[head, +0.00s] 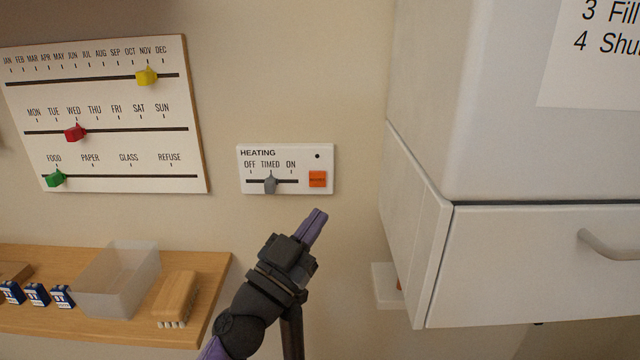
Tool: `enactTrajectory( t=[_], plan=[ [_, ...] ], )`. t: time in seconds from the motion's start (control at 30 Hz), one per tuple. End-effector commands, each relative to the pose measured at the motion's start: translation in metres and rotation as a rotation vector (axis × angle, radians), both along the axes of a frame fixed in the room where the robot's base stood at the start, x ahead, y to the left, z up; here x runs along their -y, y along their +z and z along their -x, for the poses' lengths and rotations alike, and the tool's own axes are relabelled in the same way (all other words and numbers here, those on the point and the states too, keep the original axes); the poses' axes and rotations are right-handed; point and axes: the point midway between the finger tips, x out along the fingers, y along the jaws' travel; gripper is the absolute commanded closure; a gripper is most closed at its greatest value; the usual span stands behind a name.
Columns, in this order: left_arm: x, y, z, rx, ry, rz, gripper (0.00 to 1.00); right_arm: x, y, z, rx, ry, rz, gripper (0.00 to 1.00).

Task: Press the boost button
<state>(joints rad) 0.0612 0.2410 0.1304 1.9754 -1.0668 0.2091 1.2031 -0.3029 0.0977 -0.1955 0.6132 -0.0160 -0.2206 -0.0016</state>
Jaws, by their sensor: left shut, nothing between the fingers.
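The boost button is a small orange square (317,179) on the right side of the white heating panel (242,185) on the wall. The panel's grey slider (270,184) stands at TIMED, and a small dark dot (317,156) sits above the button. My left gripper (318,214) is shut and empty. In the picture its purple fingertips are just below the panel, under the button. I see a gap between fingertips and button in the picture; the depth between fingers and wall is hard to tell. My right gripper is not in view.
A white cabinet with a drawer (540,265) juts out on the right. A wooden shelf (215,275) at lower left holds a translucent bin (120,282), a wooden brush (176,296) and small blue boxes (37,294). A slider board (120,150) hangs on the left.

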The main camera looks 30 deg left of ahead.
Motion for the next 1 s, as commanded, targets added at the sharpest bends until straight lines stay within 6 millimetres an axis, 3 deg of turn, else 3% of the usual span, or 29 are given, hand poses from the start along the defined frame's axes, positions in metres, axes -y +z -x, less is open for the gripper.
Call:
enactTrajectory(
  t=[0.23, 0.7, 1.0],
  plan=[
    [-0.003, -0.001, -0.007, 0.000, 0.001, -0.002, 1.00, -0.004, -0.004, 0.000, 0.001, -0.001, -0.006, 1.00],
    [-0.031, -0.003, -0.066, -0.001, 0.000, 0.001, 1.00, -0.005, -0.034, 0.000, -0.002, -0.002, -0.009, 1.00],
    [-0.038, 0.000, -0.079, 0.000, 0.000, 0.000, 1.00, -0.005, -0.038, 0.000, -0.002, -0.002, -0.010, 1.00]
  ],
)
